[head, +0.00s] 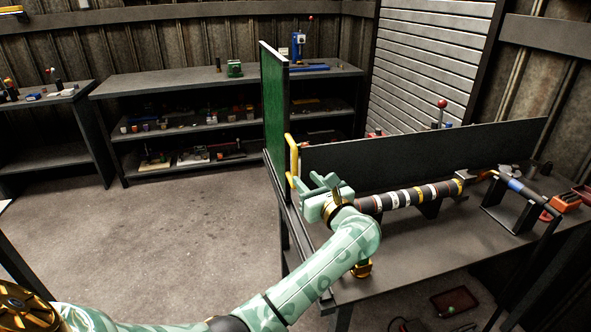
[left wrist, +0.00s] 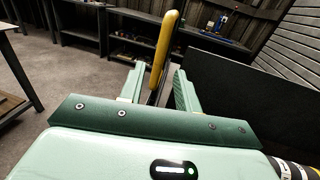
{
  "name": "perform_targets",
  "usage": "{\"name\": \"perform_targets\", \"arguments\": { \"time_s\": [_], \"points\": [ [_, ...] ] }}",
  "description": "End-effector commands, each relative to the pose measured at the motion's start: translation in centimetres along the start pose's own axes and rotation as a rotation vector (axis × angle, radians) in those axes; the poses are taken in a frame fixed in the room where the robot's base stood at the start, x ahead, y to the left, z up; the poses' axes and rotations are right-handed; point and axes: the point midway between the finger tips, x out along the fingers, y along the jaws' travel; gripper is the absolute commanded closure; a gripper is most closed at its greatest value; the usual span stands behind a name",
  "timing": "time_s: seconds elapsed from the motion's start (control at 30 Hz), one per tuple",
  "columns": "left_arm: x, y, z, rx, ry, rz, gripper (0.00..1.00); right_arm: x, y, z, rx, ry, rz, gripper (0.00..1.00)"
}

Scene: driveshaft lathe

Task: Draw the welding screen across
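The green welding screen (head: 273,105) stands upright at the left end of the workbench, seen nearly edge-on in the head view. A yellow handle (head: 291,160) is on its near edge. The handle also shows in the left wrist view (left wrist: 164,50), upright. My left gripper (head: 316,184) is just below and to the right of the handle in the head view. In the left wrist view its fingers (left wrist: 156,86) are apart, with the handle's lower part in line with the gap between them. I see no contact. My right gripper is in neither view.
A dark upright panel (head: 420,145) runs along the workbench (head: 420,255). A banded driveshaft (head: 412,196) lies on supports right of my left gripper. Shelves (head: 190,130) with small parts stand at the back. The floor (head: 170,220) left of the bench is clear.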

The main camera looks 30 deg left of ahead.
Motion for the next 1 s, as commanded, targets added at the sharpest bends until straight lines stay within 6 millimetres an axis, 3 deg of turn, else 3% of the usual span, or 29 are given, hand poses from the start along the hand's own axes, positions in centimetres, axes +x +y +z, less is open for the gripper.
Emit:
{"name": "perform_targets", "arguments": {
  "time_s": [0.1,0.3,0.7,0.73,0.83,1.0],
  "points": [
    [2.9,0.0,-0.1,0.003,-0.003,0.002,0.67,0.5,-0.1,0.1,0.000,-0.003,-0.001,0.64],
    [6.0,0.0,-0.1,0.003,-0.002,0.001,0.67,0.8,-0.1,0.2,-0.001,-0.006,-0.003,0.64],
    [7.1,0.0,0.0,0.001,0.000,0.000,0.67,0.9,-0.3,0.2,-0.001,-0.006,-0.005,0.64],
    [7.1,0.0,0.0,0.002,0.000,0.000,0.70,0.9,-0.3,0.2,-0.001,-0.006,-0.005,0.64],
    [7.1,0.0,0.0,0.002,0.000,0.000,0.98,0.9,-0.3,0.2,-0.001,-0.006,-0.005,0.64],
    [7.0,0.0,0.0,0.002,0.000,0.000,1.00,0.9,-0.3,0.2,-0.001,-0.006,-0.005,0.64]
  ]
}}
